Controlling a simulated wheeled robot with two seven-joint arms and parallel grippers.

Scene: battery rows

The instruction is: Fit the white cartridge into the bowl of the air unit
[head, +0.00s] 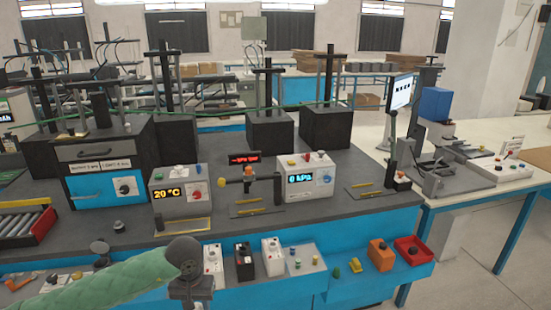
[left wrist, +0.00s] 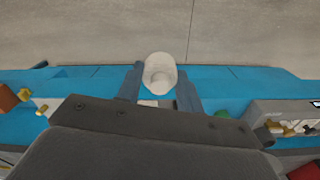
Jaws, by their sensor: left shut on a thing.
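My left gripper (left wrist: 160,92) is shut on the white cartridge (left wrist: 159,72), a rounded white piece held between its two blue-grey fingers in the left wrist view. In the head view my left gripper (head: 191,289) hangs at the bench's front edge, and the cartridge is hidden by it. A yellow-and-black fitting with a red end (head: 248,172), on a bar beside the 0 kPa box (head: 304,180), looks like the air unit. I cannot make out its bowl clearly. The gripper is in front of it and to the left, well apart. My right gripper is not in view.
A 20 °C box (head: 181,195) stands left of the fitting. Small boxes, an orange container (head: 381,255) and a red tray (head: 412,250) line the front blue shelf. Black columns stand behind.

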